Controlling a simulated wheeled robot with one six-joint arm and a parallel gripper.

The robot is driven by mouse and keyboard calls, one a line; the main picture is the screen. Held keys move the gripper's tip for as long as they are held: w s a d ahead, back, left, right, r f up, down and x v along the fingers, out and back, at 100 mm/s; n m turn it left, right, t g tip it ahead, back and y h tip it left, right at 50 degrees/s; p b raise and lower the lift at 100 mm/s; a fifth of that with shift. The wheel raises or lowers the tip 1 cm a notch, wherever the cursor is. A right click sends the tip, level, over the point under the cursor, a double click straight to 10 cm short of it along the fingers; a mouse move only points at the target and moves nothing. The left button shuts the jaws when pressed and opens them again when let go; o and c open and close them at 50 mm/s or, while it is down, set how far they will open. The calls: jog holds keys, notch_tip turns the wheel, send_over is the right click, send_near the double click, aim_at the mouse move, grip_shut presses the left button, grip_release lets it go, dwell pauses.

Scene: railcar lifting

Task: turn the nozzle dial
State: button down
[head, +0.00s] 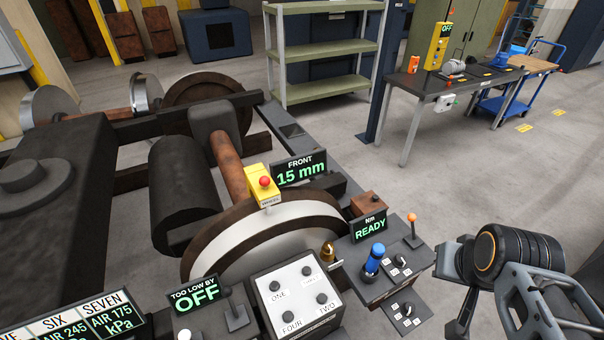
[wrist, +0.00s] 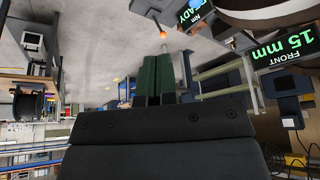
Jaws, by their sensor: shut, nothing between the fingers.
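Small black dials (head: 400,262) with white labels sit on the dark control box (head: 372,288) under the READY sign. Another dark dial (head: 407,310) is on the lower plate in front. Their labels are too small to read, so I cannot tell which is the nozzle dial. My gripper (wrist: 161,76) appears shut and empty in the wrist view, its fingers close together. In the head view my wrist is at the right, beside the control box and apart from it. The dials do not show clearly in the wrist view.
A blue knob (head: 374,258) and an orange-tipped lever (head: 412,230) stand up from the box near the dials. A white button panel (head: 297,300) is to the left. A large wheel (head: 262,235) stands behind. The floor beyond is open up to the workbench (head: 430,85).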

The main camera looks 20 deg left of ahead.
jog(key=c, duration=1.8)
grip_release()
jog(key=o, duration=0.5)
jog(key=shift+c, duration=0.2)
jog(key=shift+o, duration=0.7)
jog(key=shift+f, duration=0.2)
jog(key=o, duration=0.6)
jog(key=w+f+g+b, duration=0.1)
jog(key=f+b, duration=0.2)
jog(key=f, duration=0.2)
jog(key=w+d+f+g+b, duration=0.1)
jog(key=f+b, duration=0.2)
jog(key=f, duration=0.2)
jog(key=w+d+f+g+b, duration=0.1)
jog(key=f+b, duration=0.2)
jog(key=f, duration=0.2)
jog(key=shift+w+d+f+m+b, duration=0.2)
jog(key=shift+f+m+b, duration=0.1)
jog(key=shift+f+m, duration=0.1)
jog(key=n+g+b, duration=0.2)
jog(key=b, duration=0.9)
send_over(411, 307)
notch_tip(411, 307, down, 30)
notch_tip(411, 307, down, 13)
jog(key=shift+a+f+b, duration=0.1)
jog(key=shift+b, duration=0.65)
